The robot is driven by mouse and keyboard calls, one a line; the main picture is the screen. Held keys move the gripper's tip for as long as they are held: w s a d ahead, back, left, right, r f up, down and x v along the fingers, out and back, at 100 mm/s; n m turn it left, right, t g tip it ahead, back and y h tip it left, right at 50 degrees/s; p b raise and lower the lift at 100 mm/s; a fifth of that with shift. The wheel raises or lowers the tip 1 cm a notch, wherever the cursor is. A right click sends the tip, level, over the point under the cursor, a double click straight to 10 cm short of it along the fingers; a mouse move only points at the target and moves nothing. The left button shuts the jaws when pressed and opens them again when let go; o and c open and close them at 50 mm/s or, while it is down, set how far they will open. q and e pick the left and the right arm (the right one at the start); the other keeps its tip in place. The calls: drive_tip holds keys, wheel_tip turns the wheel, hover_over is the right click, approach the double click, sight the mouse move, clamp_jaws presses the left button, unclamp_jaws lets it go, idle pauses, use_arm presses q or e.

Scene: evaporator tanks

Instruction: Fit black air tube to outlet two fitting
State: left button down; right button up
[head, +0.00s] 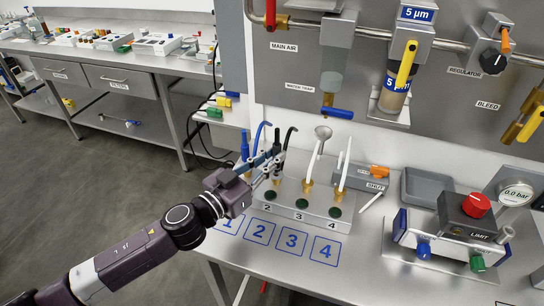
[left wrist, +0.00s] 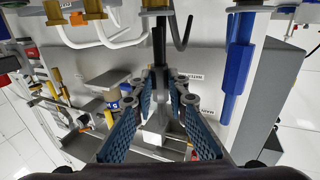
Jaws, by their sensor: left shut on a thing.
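The black air tube (head: 290,134) loops down to a dark end piece at the second position of the outlet block (head: 316,211). My left gripper (head: 270,164) is shut on this dark end, which shows between the fingers in the left wrist view (left wrist: 158,46). The end lies close to the outlet two fitting (head: 277,181). I cannot tell whether it is seated there or just apart from it. The gripper hides the block's left part. My right gripper is out of view.
White tubes (head: 315,158) stand on the brass fittings of outlets three and four. A blue tube (head: 258,134) is beside the gripper, with its blue connector (left wrist: 237,62) close by. Numbered squares (head: 291,241) mark the bench in front; a grey tray (head: 428,187) stands right.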

use_arm(q)
drive_tip(key=shift+f+b, duration=1)
drive_tip(key=shift+f, duration=0.55)
drive_tip(key=c, duration=1.8)
unclamp_jaws()
drive_tip(key=shift+r, duration=0.15)
wheel_tip(320, 180, up, 6)
drive_tip(key=p, duration=0.6)
